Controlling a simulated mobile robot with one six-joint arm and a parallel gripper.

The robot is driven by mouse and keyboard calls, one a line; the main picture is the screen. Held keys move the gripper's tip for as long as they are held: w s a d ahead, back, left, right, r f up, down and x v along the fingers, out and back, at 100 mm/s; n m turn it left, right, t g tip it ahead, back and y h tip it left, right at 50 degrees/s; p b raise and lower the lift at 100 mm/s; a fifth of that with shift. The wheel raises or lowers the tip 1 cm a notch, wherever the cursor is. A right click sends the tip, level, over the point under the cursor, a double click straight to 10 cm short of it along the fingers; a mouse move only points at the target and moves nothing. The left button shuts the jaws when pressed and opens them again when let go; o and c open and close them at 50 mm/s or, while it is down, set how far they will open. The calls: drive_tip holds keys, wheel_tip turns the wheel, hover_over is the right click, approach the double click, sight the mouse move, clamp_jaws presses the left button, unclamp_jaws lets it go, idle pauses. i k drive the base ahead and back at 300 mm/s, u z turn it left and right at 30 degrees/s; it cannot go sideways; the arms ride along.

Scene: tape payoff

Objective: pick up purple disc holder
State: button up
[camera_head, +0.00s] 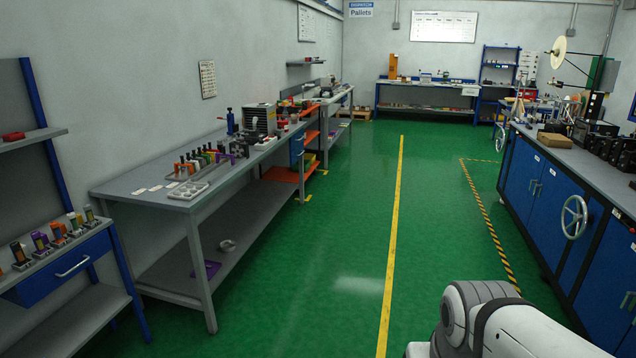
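Several purple items show in the head view, and I cannot tell for certain which is the disc holder. A flat purple piece (207,269) lies on the lower shelf of the left workbench. A purple piece (227,153) stands on top of that bench, among a row of small coloured holders. My gripper is outside the picture.
The left workbench (140,185) carries a white tray with round wells (188,190). A white ring-shaped roll (227,246) lies on its lower shelf. Blue cabinets with a handwheel (574,217) line the right side. The green floor (335,220) between is clear.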

sight(225, 156)
drive_tip(key=u, duration=0.25)
drive_tip(key=i, duration=1.65)
drive_tip(key=u, duration=0.6)
drive_tip(key=i, duration=3.05)
drive_tip(key=u, duration=0.05)
